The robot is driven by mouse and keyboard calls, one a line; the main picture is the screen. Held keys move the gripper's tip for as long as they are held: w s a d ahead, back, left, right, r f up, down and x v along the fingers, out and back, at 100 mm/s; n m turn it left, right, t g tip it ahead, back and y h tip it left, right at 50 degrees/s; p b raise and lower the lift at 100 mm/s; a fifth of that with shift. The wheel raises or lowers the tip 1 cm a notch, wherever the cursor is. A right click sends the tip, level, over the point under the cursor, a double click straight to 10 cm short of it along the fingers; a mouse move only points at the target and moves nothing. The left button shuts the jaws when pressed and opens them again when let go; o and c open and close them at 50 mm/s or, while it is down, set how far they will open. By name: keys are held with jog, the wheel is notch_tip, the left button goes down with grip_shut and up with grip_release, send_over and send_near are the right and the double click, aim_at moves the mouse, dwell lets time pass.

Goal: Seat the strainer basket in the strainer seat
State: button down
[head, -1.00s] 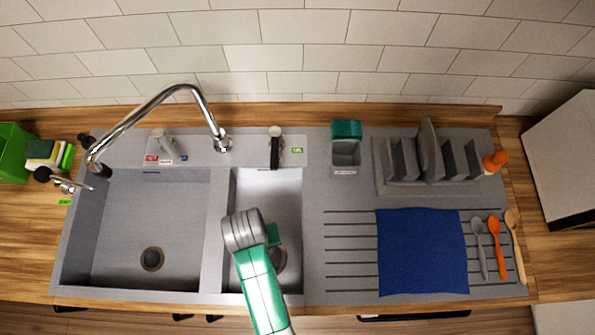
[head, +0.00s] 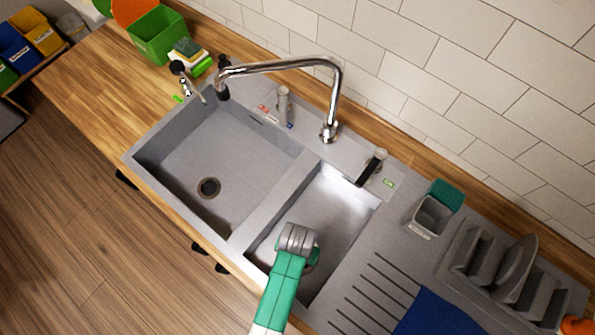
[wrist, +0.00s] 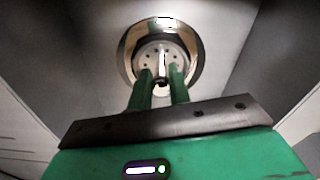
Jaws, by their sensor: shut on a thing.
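In the wrist view, my gripper (wrist: 161,79) has its two green fingers close together on the strainer basket's central post. The strainer basket (wrist: 147,58) is a pale round disc with small dark holes. It appears inside the round metal ring of the strainer seat (wrist: 126,62), roughly centred. I cannot tell whether it rests in the seat or is a little above it. In the head view, my arm reaches down into the smaller right basin (head: 330,215). It hides my fingers and the basket there; only a sliver of the drain (head: 312,262) shows beside the wrist.
The larger left basin (head: 240,165) is empty, with its own drain (head: 208,187). A chrome faucet (head: 335,95) arches behind the basins. A black-handled fitting (head: 371,167) stands at the right basin's back edge. A dish rack (head: 490,265) and blue cloth (head: 435,315) lie right.

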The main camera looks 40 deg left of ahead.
jog(key=shift+f, duration=0.25)
jog(key=c, duration=1.3)
grip_release()
notch_tip(320, 180, up, 12)
jog(key=p, duration=0.1)
jog(key=shift+r+p, duration=0.15)
jog(key=shift+p, duration=0.25)
